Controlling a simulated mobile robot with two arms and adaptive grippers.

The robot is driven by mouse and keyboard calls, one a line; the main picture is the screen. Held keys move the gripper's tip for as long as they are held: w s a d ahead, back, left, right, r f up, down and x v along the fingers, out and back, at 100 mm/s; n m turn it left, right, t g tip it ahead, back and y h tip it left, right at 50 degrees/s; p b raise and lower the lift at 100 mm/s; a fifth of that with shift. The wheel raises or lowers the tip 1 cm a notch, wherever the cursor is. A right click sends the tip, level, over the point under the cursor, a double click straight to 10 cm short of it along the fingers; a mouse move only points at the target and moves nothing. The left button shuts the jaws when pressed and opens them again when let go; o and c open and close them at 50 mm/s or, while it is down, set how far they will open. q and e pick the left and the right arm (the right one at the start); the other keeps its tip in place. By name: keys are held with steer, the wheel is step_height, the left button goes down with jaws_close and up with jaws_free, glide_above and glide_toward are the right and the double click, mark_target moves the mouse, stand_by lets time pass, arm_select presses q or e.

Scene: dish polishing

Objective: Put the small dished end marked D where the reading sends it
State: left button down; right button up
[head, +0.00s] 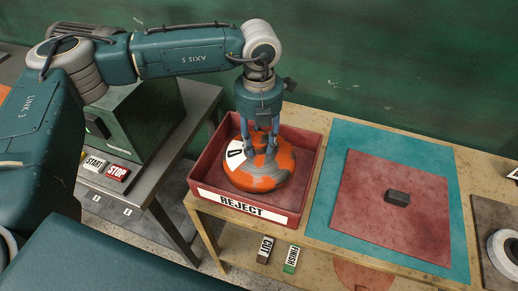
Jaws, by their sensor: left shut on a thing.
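The small dished end marked D (265,183) is an orange, domed piece with grey worn patches and a white label with a black D. It is inside the red REJECT tray (312,160), and I cannot tell whether it touches the tray floor. My left gripper (260,147) points down from above and is shut on the top of the dished end. The tray stands on the wooden table, with its REJECT label on the front wall. My right gripper is not in the head view.
Right of the tray lies a teal mat (325,205) with a red sheet (365,225) and a small dark block (397,198). A green machine (140,115) with START and STOP buttons stands left. A tape roll (507,255) lies far right.

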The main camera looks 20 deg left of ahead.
mark_target(259, 153)
arm_select(q)
step_height(259, 153, down, 3)
steer(key=shift+f+p, duration=0.1)
steer(key=shift+p, duration=0.45)
steer(key=shift+f, duration=0.4)
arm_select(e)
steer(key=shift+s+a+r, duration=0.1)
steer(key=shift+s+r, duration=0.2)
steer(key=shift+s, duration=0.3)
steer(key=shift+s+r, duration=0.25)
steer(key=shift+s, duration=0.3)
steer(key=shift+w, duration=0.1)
arm_select(q)
steer(key=c, duration=1.6)
jaws_free()
steer(key=shift+f, duration=0.25)
steer(key=o, duration=0.5)
steer(key=shift+s+r, duration=0.1)
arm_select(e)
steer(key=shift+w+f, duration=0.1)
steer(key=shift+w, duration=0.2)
